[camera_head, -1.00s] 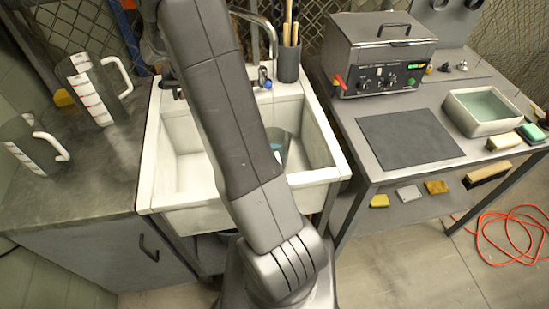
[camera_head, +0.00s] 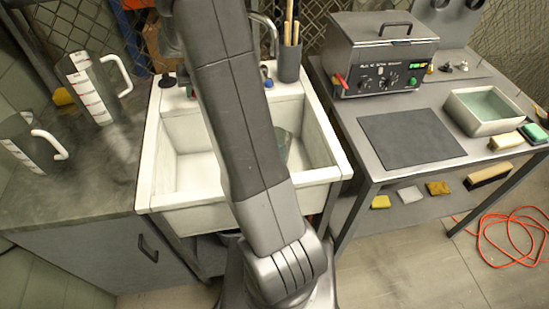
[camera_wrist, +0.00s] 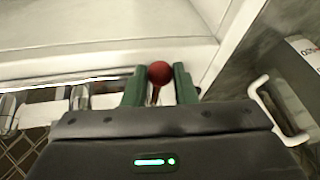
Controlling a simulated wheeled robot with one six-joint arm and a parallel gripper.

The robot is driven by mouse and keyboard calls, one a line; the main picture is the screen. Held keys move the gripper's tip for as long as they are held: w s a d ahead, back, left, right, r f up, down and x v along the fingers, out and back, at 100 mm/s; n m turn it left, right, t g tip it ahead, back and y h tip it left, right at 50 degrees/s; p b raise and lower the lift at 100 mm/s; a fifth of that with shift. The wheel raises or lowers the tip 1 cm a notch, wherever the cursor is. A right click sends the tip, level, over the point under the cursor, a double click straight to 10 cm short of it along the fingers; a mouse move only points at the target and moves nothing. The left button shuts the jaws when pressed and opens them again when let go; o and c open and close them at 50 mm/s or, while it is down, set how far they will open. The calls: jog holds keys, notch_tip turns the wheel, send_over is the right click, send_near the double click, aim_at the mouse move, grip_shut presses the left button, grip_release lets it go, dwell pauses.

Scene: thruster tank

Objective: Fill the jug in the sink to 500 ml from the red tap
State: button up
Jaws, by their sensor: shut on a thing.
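The sink (camera_head: 180,203) is a white basin in the middle of the head view. A clear jug (camera_head: 284,143) stands in it, mostly hidden behind my arm, so its water level cannot be read. In the wrist view the red tap's round red knob (camera_wrist: 159,72) sits between the green fingers of my gripper (camera_wrist: 159,88), which is shut on it. The chrome spout (camera_head: 270,30) and the blue tap knob (camera_head: 265,76) show just right of my arm.
Two marked jugs, one farther back (camera_head: 92,90) and one nearer (camera_head: 30,145), stand on the left counter (camera_head: 105,165). A holder with sticks (camera_head: 288,65) stands behind the sink. The right bench carries a metal bath (camera_head: 380,55), a dark mat (camera_head: 410,138) and a water tray (camera_head: 485,122).

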jog(key=shift+d, duration=0.15)
jog(key=o, duration=1.1)
jog(key=shift+w+d, duration=0.15)
jog(key=shift+d, duration=0.05)
jog(key=shift+c, duration=0.2)
jog(key=shift+a, duration=0.1)
